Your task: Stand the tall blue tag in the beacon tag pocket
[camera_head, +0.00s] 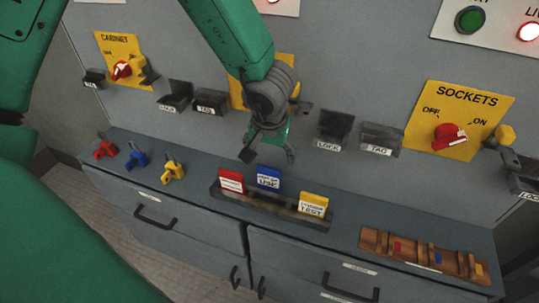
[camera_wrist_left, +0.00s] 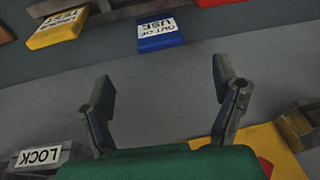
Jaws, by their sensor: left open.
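The blue tag (camera_head: 268,177), labelled "OUT OF USE", stands in a dark rack (camera_head: 265,203) on the ledge, between a red tag and a yellow tag. In the left wrist view the blue tag (camera_wrist_left: 158,34) lies beyond the fingertips, near the top. My left gripper (camera_head: 268,155) is open and empty, just above and behind the blue tag, not touching it; its spread fingers also show in the wrist view (camera_wrist_left: 165,86). Pockets marked "TAG" are on the wall at left (camera_head: 210,104) and right (camera_head: 380,139). My arm covers most of the middle yellow panel, so I cannot read which is the beacon's.
The red tag (camera_head: 231,181) and yellow tag (camera_head: 313,204) share the rack. Red, blue and yellow padlocks (camera_head: 137,157) stand on the ledge at left. A wooden holder (camera_head: 424,254) is at right. "LOCK" boxes (camera_head: 333,131) and the "SOCKETS" panel (camera_head: 458,120) are on the wall.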

